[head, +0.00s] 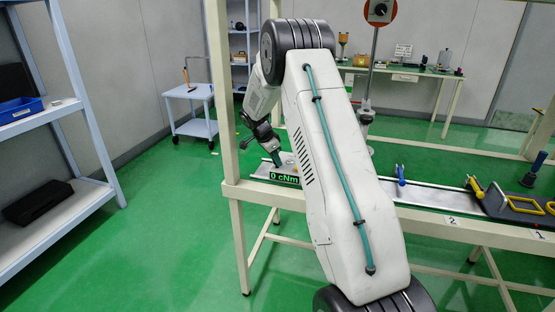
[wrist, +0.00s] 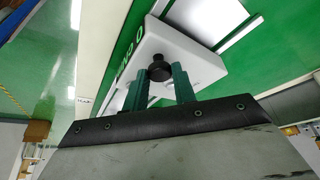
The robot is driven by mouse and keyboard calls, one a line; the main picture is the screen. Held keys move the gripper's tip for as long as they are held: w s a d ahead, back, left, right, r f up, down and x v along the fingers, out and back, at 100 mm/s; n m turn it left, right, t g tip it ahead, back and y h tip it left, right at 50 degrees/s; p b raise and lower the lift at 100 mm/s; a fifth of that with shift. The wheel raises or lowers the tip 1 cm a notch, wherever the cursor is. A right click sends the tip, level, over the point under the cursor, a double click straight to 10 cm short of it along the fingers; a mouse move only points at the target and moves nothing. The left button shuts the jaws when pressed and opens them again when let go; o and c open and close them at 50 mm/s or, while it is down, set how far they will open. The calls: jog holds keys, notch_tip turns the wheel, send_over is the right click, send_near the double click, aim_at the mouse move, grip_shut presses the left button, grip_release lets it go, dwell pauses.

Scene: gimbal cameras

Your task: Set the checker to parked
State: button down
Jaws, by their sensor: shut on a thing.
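The checker is a white box on the bench, with a black display reading "0 cNm" in green (head: 285,178). In the wrist view its white body (wrist: 190,45) fills the upper middle, with the display at its left side. A round black knob (wrist: 159,66) stands on it. My gripper (head: 277,163) reaches down to the checker from behind my arm. In the wrist view its green fingers (wrist: 161,78) are shut on the black knob, one on each side. The knob's lower part is hidden.
A metal strip (head: 425,196) runs along the cream bench, with a blue clamp (head: 401,174), a yellow clamp (head: 475,187) and a dark tray with yellow handles (head: 515,207) to the right. A bench post (head: 222,90) stands close left of my gripper. My arm hides the bench's middle.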

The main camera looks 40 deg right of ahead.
jog(key=c, duration=1.1)
grip_release()
jog(key=shift+c, duration=0.2)
jog(key=shift+r, duration=0.1)
jog(key=shift+r, duration=0.25)
jog(key=r, duration=0.2)
jog(key=s+r, duration=0.1)
jog(key=shift+a, duration=0.3)
jog(key=s+a, duration=0.3)
jog(key=s, duration=0.4)
jog(key=s+a+r, duration=0.1)
jog(key=s+a, duration=0.2)
jog(key=s, duration=0.3)
jog(key=shift+s+r, duration=0.15)
jog(key=shift+s, duration=0.2)
jog(key=shift+a+r, duration=0.1)
jog(key=shift+a, duration=0.05)
